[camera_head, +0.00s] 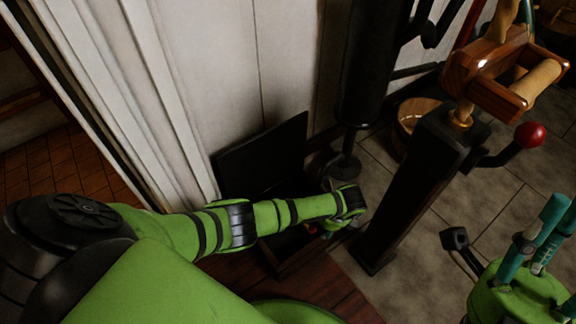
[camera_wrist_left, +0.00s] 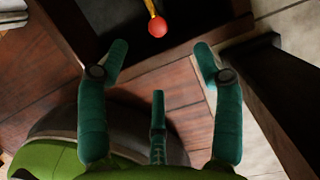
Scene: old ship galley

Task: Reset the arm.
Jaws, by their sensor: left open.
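My left arm (camera_head: 285,211) reaches from the left across the head view, with its wrist over a dark open box (camera_head: 285,262). The left gripper (camera_wrist_left: 161,47) shows in the left wrist view with its teal fingers spread apart and nothing between them. Ahead of the fingertips, a red ball on a yellow stem (camera_wrist_left: 157,27) shows against the dark inside of the box. In the head view my left fingers are mostly hidden by the arm. My right gripper (camera_head: 545,235) is at the lower right, its teal fingers pointing up and partly cut off by the frame edge.
The box's dark lid (camera_head: 262,158) stands open against a white panelled wall (camera_head: 230,70). A dark post (camera_head: 415,195) with a wooden roller frame (camera_head: 497,72) and a red-knobbed lever (camera_head: 529,134) stands to the right. A wooden bucket (camera_head: 412,122) is behind. Tiled floor (camera_head: 490,205) shows around the post.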

